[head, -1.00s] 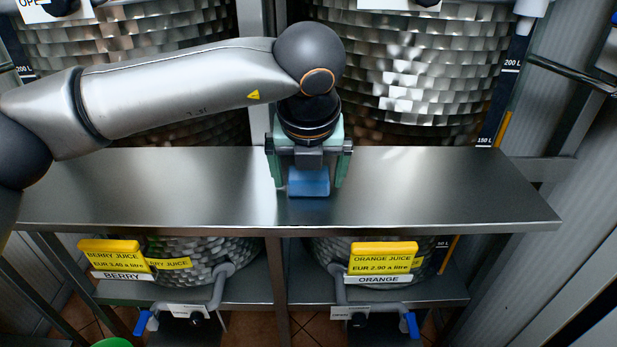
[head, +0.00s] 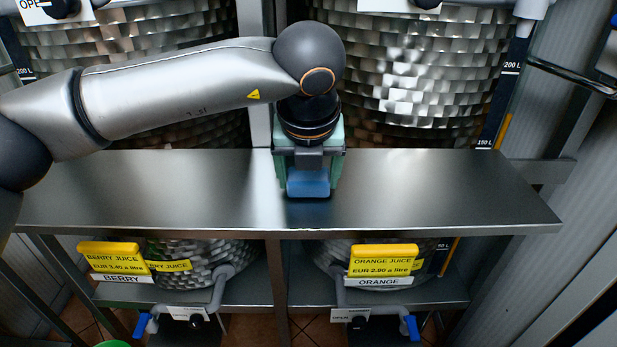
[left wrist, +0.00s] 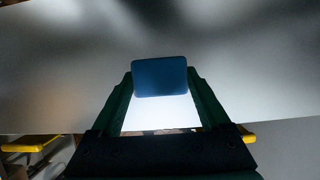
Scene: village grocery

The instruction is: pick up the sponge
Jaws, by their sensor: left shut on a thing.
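The blue sponge (head: 308,184) is a small block at the middle of the steel shelf, near its front edge. My left gripper (head: 309,178) comes down over it from above and is shut on it. In the left wrist view the sponge (left wrist: 160,77) sits between the two green fingertips of the left gripper (left wrist: 161,84), touching both. I cannot tell whether the sponge rests on the shelf or is just clear of it. My right gripper is in neither view.
The steel shelf (head: 440,190) is bare on both sides of the gripper. Large metal-scaled tanks (head: 420,70) stand behind it. Below are yellow price signs for berry (head: 112,257) and orange juice (head: 384,258), with blue-handled taps (head: 411,326).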

